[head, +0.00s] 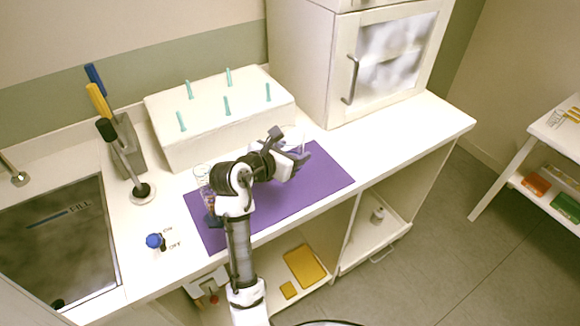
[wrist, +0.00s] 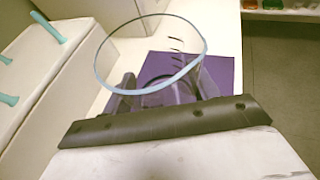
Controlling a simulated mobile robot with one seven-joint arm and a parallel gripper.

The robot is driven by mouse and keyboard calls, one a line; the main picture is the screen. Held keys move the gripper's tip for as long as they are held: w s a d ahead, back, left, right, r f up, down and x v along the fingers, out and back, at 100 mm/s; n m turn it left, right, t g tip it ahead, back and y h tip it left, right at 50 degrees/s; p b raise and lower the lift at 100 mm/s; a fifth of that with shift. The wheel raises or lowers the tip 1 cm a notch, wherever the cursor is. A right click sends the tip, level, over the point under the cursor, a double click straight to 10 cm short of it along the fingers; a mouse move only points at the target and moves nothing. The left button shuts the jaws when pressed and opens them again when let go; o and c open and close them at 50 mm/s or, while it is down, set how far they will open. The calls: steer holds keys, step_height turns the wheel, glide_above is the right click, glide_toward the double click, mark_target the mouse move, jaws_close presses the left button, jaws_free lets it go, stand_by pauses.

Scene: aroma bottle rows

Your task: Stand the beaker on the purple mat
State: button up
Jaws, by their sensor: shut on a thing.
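The clear glass beaker (wrist: 152,62), with a pale blue rim and dark graduation marks, fills the middle of the wrist view. My gripper (wrist: 165,92) is shut on it. In the head view my gripper (head: 288,158) is over the right half of the purple mat (head: 325,172), and the beaker (head: 294,139) shows only faintly behind the fingers. The mat also shows beyond the beaker in the wrist view (wrist: 222,72). The beaker looks roughly upright; whether its base touches the mat is hidden.
Glassware (head: 203,175) stands at the mat's left end, partly behind my arm. A white block with several teal pegs (head: 218,120) is behind the mat. A white cabinet (head: 345,75) stands at the back right. The counter right of the mat (head: 410,125) is clear.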

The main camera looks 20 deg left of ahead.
steer(key=shift+f, duration=2.95)
steer(key=shift+f, duration=0.1)
steer(key=o, duration=1.1)
steer(key=shift+b+v, duration=0.65)
steer(key=shift+v, duration=3.1)
